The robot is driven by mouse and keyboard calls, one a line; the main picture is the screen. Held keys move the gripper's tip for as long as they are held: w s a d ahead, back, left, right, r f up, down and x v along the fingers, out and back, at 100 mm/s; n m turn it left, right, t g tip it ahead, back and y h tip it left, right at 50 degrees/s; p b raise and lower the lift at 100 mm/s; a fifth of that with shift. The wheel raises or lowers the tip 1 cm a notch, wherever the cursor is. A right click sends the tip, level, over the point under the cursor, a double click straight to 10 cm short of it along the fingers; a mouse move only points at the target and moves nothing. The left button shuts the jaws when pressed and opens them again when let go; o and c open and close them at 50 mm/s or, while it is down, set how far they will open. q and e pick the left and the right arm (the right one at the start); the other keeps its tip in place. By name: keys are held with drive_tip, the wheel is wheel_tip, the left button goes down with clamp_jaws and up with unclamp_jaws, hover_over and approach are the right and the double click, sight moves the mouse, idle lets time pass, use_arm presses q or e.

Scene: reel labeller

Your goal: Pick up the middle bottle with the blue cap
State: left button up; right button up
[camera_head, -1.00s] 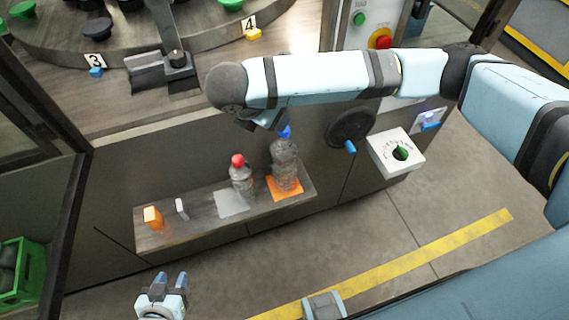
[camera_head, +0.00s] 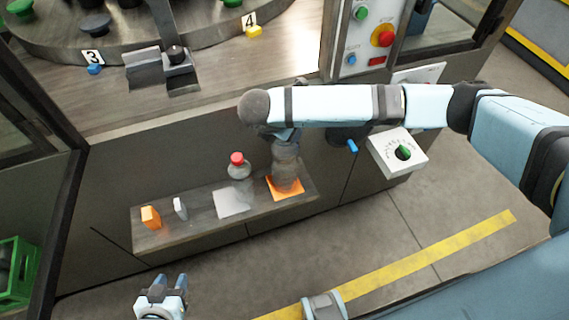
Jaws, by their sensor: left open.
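A clear bottle (camera_head: 286,167) stands at the orange square on the low shelf; its cap is hidden behind my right arm's end. A second clear bottle with a red cap (camera_head: 238,168) is to its left, by the white square; its lower part is faint. My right gripper (camera_head: 284,136) is at the top of the first bottle, mostly covered by my own arm. Its fingers cannot be made out, nor whether they touch the bottle. My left gripper (camera_head: 163,292) is open and empty at the bottom left, in front of the shelf and apart from it.
The shelf (camera_head: 160,237) also holds an orange block (camera_head: 151,217) and a small white piece (camera_head: 180,208) at its left. A white box with a green knob (camera_head: 403,152) juts out at the right. A green crate (camera_head: 17,270) is far left. Floor in front is clear.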

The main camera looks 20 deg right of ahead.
drive_tip(key=shift+f, duration=0.15)
clamp_jaws()
drive_tip(key=shift+w, duration=0.1)
idle(0.3)
